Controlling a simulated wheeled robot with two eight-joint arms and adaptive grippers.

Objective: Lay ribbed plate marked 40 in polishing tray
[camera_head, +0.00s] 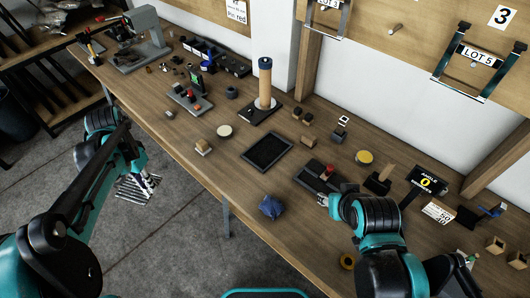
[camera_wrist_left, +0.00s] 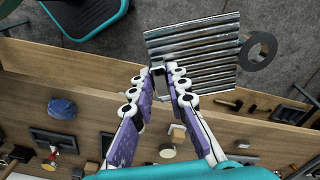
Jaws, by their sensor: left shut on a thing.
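The ribbed metal plate (camera_head: 130,189) is in my left gripper (camera_head: 150,182), out over the grey floor in front of the bench. The left wrist view shows the ribbed plate (camera_wrist_left: 190,55) gripped near its lower left corner between the fingertips of my left gripper (camera_wrist_left: 163,75). No mark 40 is readable on it. A flat black tray (camera_head: 247,155), which looks like the polishing tray, lies on the bench with nothing seen in it. The plate is well apart from it. My right gripper (camera_head: 323,199) is low over the bench; its fingers are too small to judge.
A blue cloth (camera_head: 271,207) lies near the bench's front edge.

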